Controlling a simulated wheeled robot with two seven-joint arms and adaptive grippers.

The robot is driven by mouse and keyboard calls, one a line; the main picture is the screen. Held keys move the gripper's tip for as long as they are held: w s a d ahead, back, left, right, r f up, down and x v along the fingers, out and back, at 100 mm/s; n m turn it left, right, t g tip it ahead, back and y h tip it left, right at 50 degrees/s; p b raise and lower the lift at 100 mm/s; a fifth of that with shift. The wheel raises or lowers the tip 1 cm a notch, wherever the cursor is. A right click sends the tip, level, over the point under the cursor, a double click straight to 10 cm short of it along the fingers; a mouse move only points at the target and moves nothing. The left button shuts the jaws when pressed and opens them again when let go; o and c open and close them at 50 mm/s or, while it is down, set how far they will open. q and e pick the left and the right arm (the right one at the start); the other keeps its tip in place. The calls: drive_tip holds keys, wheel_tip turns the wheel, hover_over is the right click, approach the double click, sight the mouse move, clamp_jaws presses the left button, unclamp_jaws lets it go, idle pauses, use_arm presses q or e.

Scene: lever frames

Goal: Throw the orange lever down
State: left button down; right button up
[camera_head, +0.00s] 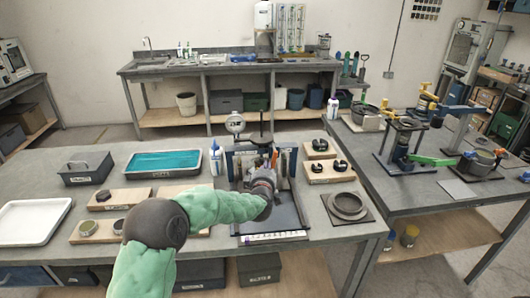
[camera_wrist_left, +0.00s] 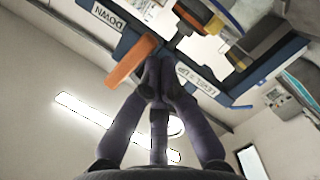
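The orange lever (camera_wrist_left: 132,62) shows in the left wrist view as a flat orange bar slanting out from a dark blue frame (camera_wrist_left: 205,82). The frame carries a white label reading DOWN (camera_wrist_left: 108,17) and another label (camera_wrist_left: 195,77) further along. My left gripper (camera_wrist_left: 163,78) has its dark fingers together at the tips, just beside the lever; I cannot tell whether they touch it. Nothing shows between the fingertips. My right gripper is out of view.
On the bench (camera_head: 30,185) are a teal tray (camera_head: 163,162), a white tray (camera_head: 33,221), a grey box (camera_head: 87,168), wooden blocks with black parts (camera_head: 328,171) and a round grey ring (camera_head: 347,204). A white-blue bottle (camera_head: 215,158) stands close left of the frame.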

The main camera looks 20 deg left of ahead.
use_arm(q)
drive_tip(key=shift+d+f, duration=0.1)
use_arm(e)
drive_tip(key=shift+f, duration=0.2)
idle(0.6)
